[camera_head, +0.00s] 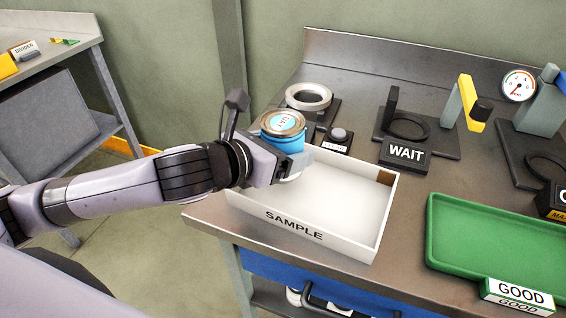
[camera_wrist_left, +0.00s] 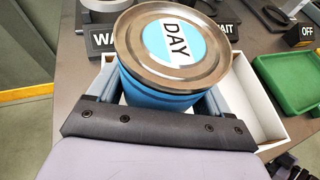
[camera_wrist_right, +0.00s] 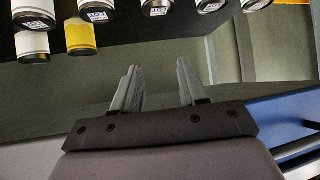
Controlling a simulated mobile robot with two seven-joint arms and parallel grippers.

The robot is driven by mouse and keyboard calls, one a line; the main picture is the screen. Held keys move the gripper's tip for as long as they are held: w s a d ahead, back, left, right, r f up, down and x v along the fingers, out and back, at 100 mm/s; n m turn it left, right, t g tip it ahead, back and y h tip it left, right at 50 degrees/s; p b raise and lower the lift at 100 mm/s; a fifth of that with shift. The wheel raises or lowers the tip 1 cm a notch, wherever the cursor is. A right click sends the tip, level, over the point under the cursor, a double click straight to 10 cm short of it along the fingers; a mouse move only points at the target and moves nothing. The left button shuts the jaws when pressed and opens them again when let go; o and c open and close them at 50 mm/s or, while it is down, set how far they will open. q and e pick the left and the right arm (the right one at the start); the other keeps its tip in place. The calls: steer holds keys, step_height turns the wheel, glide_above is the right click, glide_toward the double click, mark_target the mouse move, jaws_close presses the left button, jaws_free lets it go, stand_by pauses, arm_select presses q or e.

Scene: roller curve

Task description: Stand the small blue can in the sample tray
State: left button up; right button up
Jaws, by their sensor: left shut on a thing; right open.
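The small blue can (camera_head: 284,138) has a metal lid with a round label; in the left wrist view the can (camera_wrist_left: 165,92) shows the word DAY on its lid. My left gripper (camera_head: 284,160) is shut around the can's side and holds it upright, or nearly so, over the left back part of the sample tray. The white sample tray (camera_head: 294,228) lies on the bench and looks empty where visible; my gripper hides its back left corner. Whether the can touches the tray floor I cannot tell. My right gripper (camera_wrist_right: 160,85) is open and empty.
A green GOOD tray (camera_head: 495,240) lies to the right. A WAIT sign (camera_head: 406,153) and black fixtures stand behind the tray. A metal ring (camera_head: 309,97) is on a stand at the back left. In the right wrist view, several cans (camera_wrist_right: 82,36) show at the top.

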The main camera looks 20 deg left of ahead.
arm_select(q)
steer(key=shift+f, duration=1.55)
arm_select(e)
steer(key=shift+f, duration=0.35)
arm_select(q)
steer(key=shift+f+b, duration=0.2)
steer(key=shift+b, duration=0.1)
steer(key=o, duration=1.1)
steer(key=shift+c, duration=0.2)
steer(key=shift+r, duration=0.1)
